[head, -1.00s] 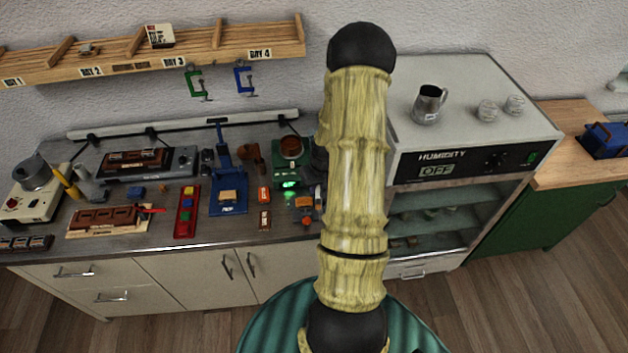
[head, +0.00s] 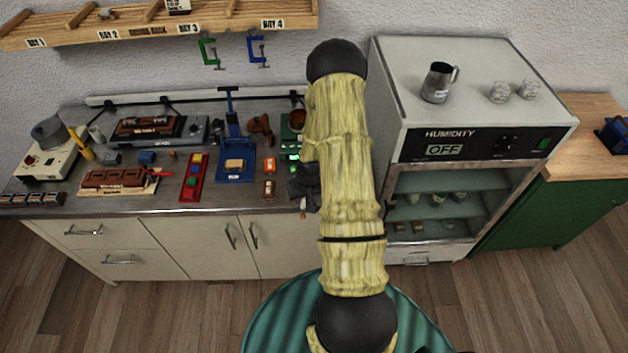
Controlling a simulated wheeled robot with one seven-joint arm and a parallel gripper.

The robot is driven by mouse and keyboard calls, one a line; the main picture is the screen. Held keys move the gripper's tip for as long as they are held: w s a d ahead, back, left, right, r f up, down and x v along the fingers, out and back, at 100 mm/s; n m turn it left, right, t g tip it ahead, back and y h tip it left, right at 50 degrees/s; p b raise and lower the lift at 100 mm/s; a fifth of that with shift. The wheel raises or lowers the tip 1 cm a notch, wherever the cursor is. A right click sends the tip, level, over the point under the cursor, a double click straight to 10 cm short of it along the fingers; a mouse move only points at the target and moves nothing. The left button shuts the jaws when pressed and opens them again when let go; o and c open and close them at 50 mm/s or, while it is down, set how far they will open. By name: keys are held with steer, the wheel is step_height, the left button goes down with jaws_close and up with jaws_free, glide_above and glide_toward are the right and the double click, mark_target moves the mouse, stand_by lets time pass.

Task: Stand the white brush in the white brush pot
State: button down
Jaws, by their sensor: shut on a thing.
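My gripper (head: 304,187) shows only as a dark shape at the left edge of my arm, above the front right part of the bench. My arm hides most of it. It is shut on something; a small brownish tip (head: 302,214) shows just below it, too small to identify. I cannot make out the white brush. A small pale upright piece (head: 97,134) stands at the bench's left, behind a yellow-handled tool; I cannot tell whether it is the white brush pot.
The bench (head: 130,202) holds a red tray (head: 193,182) with coloured blocks, a blue press (head: 235,160) and brown blocks on a board (head: 115,180). A humidity cabinet (head: 470,110) stands at the right with a metal jug (head: 438,82) on top. A shelf (head: 130,30) hangs above.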

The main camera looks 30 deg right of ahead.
steer(key=s+a+f+n+b, duration=0.2)
steer(key=a+f+b, duration=0.4)
steer(key=a+f, duration=1)
step_height(320, 180, down, 3)
steer(key=shift+s+a+f+n, duration=0.15)
steer(key=shift+a+n, duration=0.15)
